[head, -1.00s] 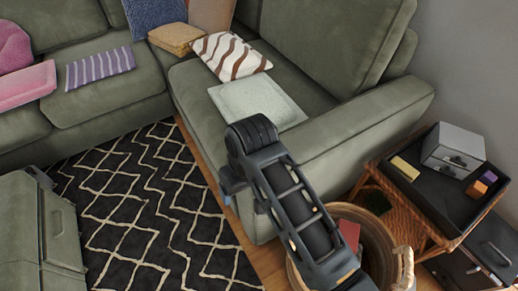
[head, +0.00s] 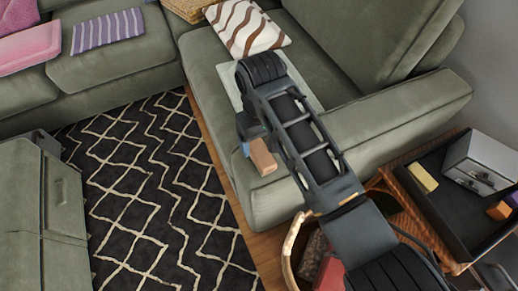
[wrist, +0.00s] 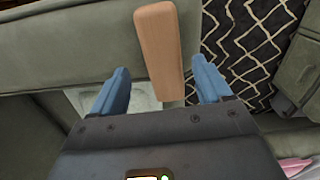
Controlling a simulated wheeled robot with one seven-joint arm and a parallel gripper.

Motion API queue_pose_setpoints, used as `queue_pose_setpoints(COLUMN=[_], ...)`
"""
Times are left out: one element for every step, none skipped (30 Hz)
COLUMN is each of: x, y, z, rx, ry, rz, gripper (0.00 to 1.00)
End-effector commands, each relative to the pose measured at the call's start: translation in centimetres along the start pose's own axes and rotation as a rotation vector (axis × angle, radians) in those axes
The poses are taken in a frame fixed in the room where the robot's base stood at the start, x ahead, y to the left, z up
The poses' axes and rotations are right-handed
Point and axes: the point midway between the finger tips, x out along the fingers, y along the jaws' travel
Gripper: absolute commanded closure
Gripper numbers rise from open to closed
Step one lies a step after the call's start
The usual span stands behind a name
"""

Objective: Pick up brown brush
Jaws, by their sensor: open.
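The brown brush (wrist: 158,45) shows in the wrist view as a smooth, light brown wooden block. It reaches from the top edge down into the gap between my fingers. My gripper (wrist: 160,72) is open, with one blue finger on each side of the brush and visible space beside it. In the head view the brush (head: 262,157) shows its end just right of my blue fingertip (head: 246,148), in front of the green sofa seat. My arm hides most of the gripper there. I cannot tell what supports the brush or whether a finger touches it.
The green sofa arm (head: 400,115) runs beside my arm. A striped pillow (head: 245,28) and a pale cushion (head: 230,82) lie on the seat. A wicker basket (head: 290,245) and a side table with a black tray (head: 440,215) stand at right. The patterned rug (head: 150,190) is clear.

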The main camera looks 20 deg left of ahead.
Motion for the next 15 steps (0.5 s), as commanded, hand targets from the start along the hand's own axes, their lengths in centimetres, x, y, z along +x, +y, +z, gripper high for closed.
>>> queue_pose_setpoints(x=[0.9,1.3,1.9,2.3,2.7,3.1,3.4,3.6,3.8,3.8,3.9,3.9,3.9,3.9,3.9], y=[-0.2,-0.3,-0.5,-0.4,-0.4,-0.4,-0.4,-0.4,-0.4,-0.4,-0.4,-0.4,-0.4,-0.4,-0.4], z=[-0.1,-0.1,-0.2,-0.2,-0.1,-0.2,-0.2,-0.1,-0.1,-0.1,-0.2,-0.2,-0.2,-0.2,-0.2], rx=[-0.001,0.000,0.000,0.001,0.001,0.001,0.000,0.000,0.000,0.000,0.000,0.000,0.000,0.000,0.000], ry=[-0.002,-0.003,-0.002,-0.002,-0.003,-0.001,-0.001,-0.001,-0.001,-0.001,0.000,0.000,0.001,0.001,0.000], rz=[0.000,0.000,0.000,0.000,0.000,0.000,0.000,0.000,0.000,0.000,0.000,0.000,0.000,0.000,0.000], gripper=[0.22,0.22,0.22,0.22,0.22,0.22,0.22,0.22,0.22,0.22,0.22,0.22,0.22,0.22,0.22])
